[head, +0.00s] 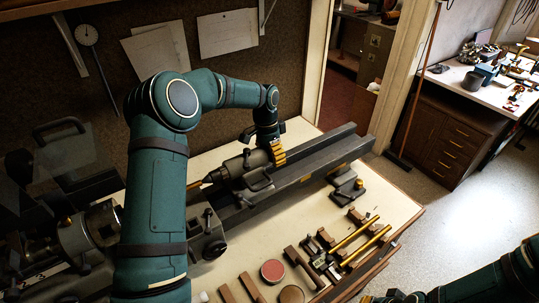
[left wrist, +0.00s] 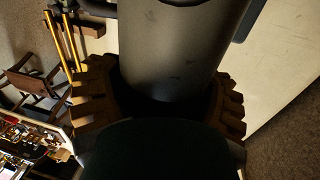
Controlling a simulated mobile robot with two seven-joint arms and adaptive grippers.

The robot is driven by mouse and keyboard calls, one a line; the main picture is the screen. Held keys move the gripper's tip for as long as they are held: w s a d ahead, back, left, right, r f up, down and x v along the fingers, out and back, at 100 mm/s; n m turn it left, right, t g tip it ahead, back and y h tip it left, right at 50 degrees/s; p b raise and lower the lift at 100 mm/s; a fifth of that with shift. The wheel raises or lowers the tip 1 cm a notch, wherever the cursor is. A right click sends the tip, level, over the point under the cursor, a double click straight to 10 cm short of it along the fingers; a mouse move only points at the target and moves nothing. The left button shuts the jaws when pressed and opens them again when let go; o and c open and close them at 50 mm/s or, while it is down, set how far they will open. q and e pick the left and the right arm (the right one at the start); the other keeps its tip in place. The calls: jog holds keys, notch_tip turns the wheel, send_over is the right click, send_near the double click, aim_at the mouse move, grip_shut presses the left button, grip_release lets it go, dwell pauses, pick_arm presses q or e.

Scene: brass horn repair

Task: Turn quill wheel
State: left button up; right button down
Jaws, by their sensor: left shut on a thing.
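The grey tailstock (head: 238,167) stands on the lathe bed, with its pointed tip facing left. My left gripper (head: 277,152) reaches down from above to the tailstock's right end. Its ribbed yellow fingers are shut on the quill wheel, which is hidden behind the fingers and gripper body. In the left wrist view the fingers of my left gripper (left wrist: 160,104) sit on both sides, at the end of the dark tailstock barrel (left wrist: 175,45). My right arm shows at the lower right of the head view, and only a small part of its gripper (head: 393,297) shows at the bottom edge.
The lathe bed (head: 325,160) runs across the bench. The headstock chuck (head: 100,225) is at left, partly behind my left arm. The bench top (head: 385,205) is clear at right.

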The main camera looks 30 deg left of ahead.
pick_arm(q)
jog(key=g+h, duration=0.1)
jog(key=h, duration=0.1)
jog(key=g+h, duration=0.1)
jog(key=h, duration=0.1)
jog(key=shift+d+r, duration=0.1)
jog(key=shift+d, duration=0.2)
jog(key=shift+s+d+r+g+h+b, duration=0.15)
jog(key=shift+g+h, duration=0.55)
jog(key=shift+h, duration=0.4)
jog(key=shift+s+d+r+g+h+b, duration=0.15)
jog(key=shift+g+h, duration=0.55)
jog(key=shift+h, duration=0.4)
jog(key=shift+w+a, duration=0.1)
jog(key=o, duration=1.1)
